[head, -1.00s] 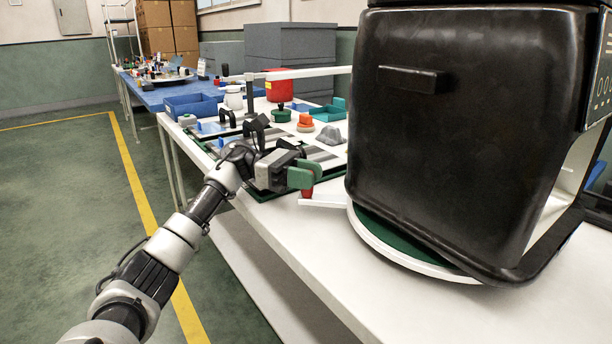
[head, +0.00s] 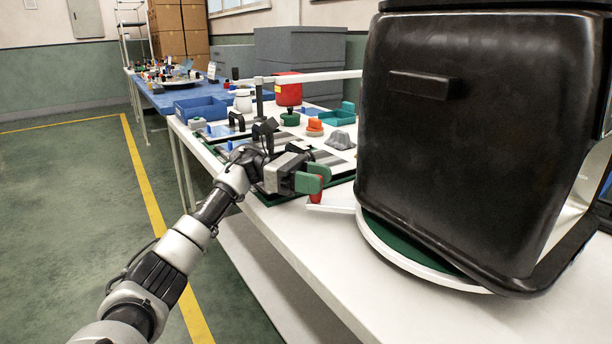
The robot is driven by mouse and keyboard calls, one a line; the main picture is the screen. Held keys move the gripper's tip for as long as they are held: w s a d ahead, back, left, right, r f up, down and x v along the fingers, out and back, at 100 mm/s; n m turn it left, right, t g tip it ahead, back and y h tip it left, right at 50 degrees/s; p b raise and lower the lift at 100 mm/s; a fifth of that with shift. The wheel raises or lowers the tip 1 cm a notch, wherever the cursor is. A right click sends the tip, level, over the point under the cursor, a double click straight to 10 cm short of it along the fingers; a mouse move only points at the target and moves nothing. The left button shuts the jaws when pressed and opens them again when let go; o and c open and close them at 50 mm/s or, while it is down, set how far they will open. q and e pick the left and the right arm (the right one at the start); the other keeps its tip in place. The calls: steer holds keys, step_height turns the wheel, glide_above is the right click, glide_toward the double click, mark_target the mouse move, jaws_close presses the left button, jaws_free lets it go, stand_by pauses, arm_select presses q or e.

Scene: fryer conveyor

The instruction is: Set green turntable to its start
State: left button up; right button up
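The green turntable (head: 398,243) is a round green disc with a white rim, lying on the white table under a large black fryer-like box (head: 455,150). Most of the disc is hidden by the box. A white handle bar (head: 331,208) sticks out from its left edge, with a red knob (head: 316,190) near the bar's outer end. My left gripper (head: 318,178), with green fingertips, is at the red knob, its fingers just above and around it. I cannot tell whether the fingers press on the knob. My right gripper is not in view.
Behind my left gripper the white table (head: 350,274) holds a board with black handles, a red canister (head: 288,92), an orange knob (head: 314,126) and a teal tray (head: 342,117). A blue bin (head: 201,108) stands farther back. The table's front strip is clear.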

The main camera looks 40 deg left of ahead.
arm_select(q)
steer(key=a, duration=0.3)
steer(key=s+a, duration=0.1)
steer(key=a, duration=0.3)
steer(key=a+p, duration=0.1)
steer(key=a, duration=0.2)
steer(key=shift+s+a, duration=0.3)
steer(key=shift+s, duration=0.1)
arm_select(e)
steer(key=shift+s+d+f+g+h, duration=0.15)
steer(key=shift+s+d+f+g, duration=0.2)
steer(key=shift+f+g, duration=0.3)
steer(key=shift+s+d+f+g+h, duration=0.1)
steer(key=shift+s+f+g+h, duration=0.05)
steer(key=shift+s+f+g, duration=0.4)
